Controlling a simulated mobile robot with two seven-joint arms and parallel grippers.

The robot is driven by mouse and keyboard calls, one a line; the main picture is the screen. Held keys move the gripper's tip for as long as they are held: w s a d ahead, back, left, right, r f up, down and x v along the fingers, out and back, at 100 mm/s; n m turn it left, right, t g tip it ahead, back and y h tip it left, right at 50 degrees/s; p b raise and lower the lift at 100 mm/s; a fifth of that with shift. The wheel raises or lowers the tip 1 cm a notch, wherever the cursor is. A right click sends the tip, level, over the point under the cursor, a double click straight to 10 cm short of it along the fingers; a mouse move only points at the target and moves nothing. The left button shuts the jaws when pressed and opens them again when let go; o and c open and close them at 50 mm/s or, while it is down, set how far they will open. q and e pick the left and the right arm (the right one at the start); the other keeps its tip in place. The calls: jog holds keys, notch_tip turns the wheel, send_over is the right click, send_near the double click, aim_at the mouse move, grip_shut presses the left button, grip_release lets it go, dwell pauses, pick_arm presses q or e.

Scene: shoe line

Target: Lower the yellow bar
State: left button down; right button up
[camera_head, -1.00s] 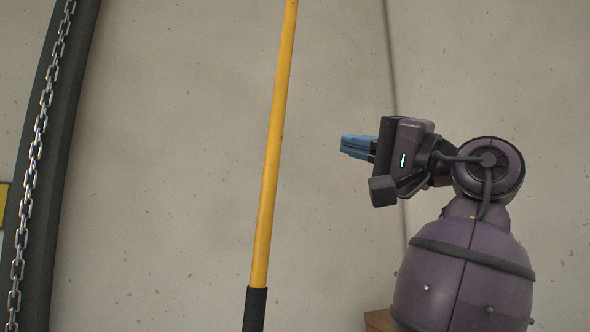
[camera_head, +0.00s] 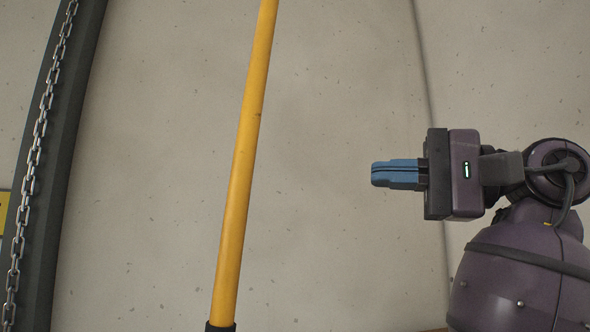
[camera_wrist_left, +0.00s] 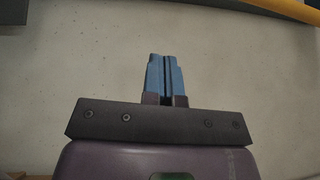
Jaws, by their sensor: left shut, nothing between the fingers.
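The yellow bar (camera_head: 244,150) is raised and stands steeply, leaning slightly, in the middle of the head view. Its top runs out of the picture and its lower end sits in a black sleeve (camera_head: 220,327) at the bottom edge. My left gripper (camera_head: 376,174) is to the right of the bar in the picture, its blue fingers together and pointing left at it. The gripper is shut, empty and apart from the bar. In the left wrist view the closed fingers (camera_wrist_left: 165,62) show, with part of the bar (camera_wrist_left: 290,8) at the top right. My right gripper is out of view.
A dark curved post (camera_head: 58,150) with a hanging metal chain (camera_head: 38,130) stands at the left. A pale speckled surface (camera_head: 330,80) fills the background. The space between gripper and bar looks clear.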

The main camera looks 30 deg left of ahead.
pick_arm(q)
jog(key=s+a+p, duration=0.1)
jog(key=s+a, duration=0.2)
jog(key=a, duration=0.2)
jog(key=s+a+r+p, duration=0.1)
jog(key=s+a, duration=0.3)
jog(key=a, duration=0.2)
jog(key=shift+a+r, duration=0.15)
jog(key=shift+r, duration=0.05)
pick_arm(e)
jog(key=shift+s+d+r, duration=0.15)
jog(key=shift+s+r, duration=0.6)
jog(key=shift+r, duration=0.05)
